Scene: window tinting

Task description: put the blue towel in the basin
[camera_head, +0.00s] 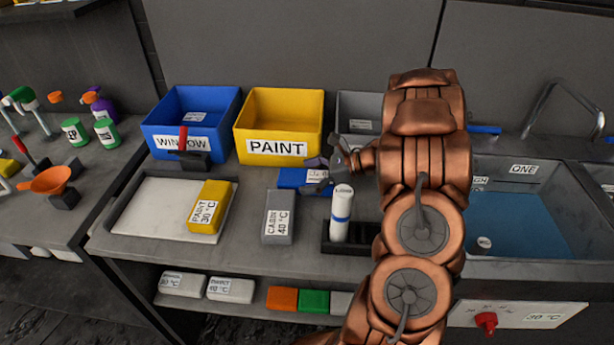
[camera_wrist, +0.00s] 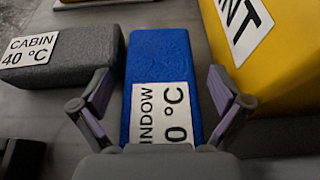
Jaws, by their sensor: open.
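The blue towel (camera_head: 290,178) is a folded block lying on the counter between the grey cabin towel and the yellow bin. In the wrist view the blue towel (camera_wrist: 160,58) carries a white label reading "INDOW" and "0 °C", partly cut off. My gripper (camera_head: 320,174) is over the towel's right part in the head view. In the wrist view my gripper (camera_wrist: 160,88) is open, with one finger on each side of the towel. I cannot tell whether the fingers touch it. The basin (camera_head: 550,180), holding blue water, is at the right, partly hidden by my arm.
The grey cabin towel (camera_head: 279,217) and yellow paint bin (camera_head: 280,111) flank the blue towel. A white bottle (camera_head: 342,212) stands in a dark holder nearby. A yellow towel (camera_head: 209,207) lies on a white tray (camera_head: 150,207). A faucet (camera_head: 566,90) rises behind the basin.

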